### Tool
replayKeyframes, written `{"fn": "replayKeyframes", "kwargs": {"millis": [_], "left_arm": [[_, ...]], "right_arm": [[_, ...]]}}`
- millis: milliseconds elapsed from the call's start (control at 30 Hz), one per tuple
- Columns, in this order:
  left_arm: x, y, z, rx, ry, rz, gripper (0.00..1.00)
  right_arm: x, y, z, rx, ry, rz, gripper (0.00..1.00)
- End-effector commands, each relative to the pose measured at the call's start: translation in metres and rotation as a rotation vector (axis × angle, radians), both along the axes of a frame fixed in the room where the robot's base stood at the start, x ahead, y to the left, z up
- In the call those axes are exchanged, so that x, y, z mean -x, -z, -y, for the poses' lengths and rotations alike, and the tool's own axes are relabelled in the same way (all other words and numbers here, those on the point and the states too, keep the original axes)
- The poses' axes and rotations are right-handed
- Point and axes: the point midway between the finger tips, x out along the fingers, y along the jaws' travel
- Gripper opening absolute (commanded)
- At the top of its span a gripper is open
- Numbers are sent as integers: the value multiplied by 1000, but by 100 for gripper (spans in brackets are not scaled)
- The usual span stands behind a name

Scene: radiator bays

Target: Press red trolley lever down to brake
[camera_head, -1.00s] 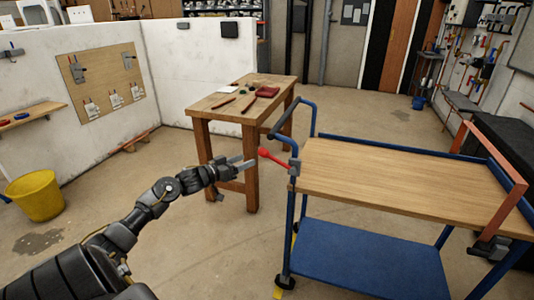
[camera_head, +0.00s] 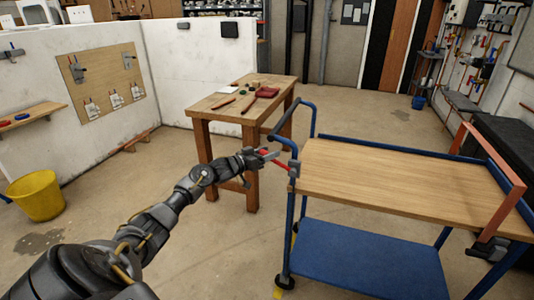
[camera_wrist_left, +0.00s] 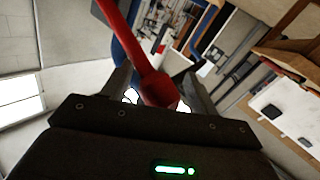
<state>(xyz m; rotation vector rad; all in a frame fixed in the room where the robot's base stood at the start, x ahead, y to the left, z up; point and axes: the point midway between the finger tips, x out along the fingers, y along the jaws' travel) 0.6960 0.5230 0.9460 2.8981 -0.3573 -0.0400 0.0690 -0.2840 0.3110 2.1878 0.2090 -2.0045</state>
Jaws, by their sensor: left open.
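The red lever (camera_head: 279,163) sticks out to the left from a grey bracket (camera_head: 294,168) at the near left corner of the trolley (camera_head: 400,178). My left gripper (camera_head: 268,156) is at the lever's knob end, and its fingers partly hide the knob in the head view. In the left wrist view the red lever (camera_wrist_left: 132,45) runs down to its round knob (camera_wrist_left: 159,90), which sits between the two open fingers. I cannot tell whether the fingers touch it. My right gripper is not in view.
The trolley's blue push handle (camera_head: 300,118) rises just behind the lever. A wooden workbench (camera_head: 225,108) with tools stands behind my left gripper. A yellow bucket (camera_head: 38,196) is at the far left. The floor between bucket and bench is clear.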

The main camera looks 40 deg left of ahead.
Motion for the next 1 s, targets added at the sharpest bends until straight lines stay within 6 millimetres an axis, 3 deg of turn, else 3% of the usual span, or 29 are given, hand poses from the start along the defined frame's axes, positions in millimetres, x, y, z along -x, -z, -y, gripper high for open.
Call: {"fn": "replayKeyframes", "kwargs": {"millis": [267,733,1000], "left_arm": [[-2,0,1,0,0,0,59],[-1,1,1,-1,-1,-2,0],[-1,7,0,23,-1,1,0]], "right_arm": [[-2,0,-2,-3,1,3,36],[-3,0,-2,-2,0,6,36],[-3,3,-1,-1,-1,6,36]]}}
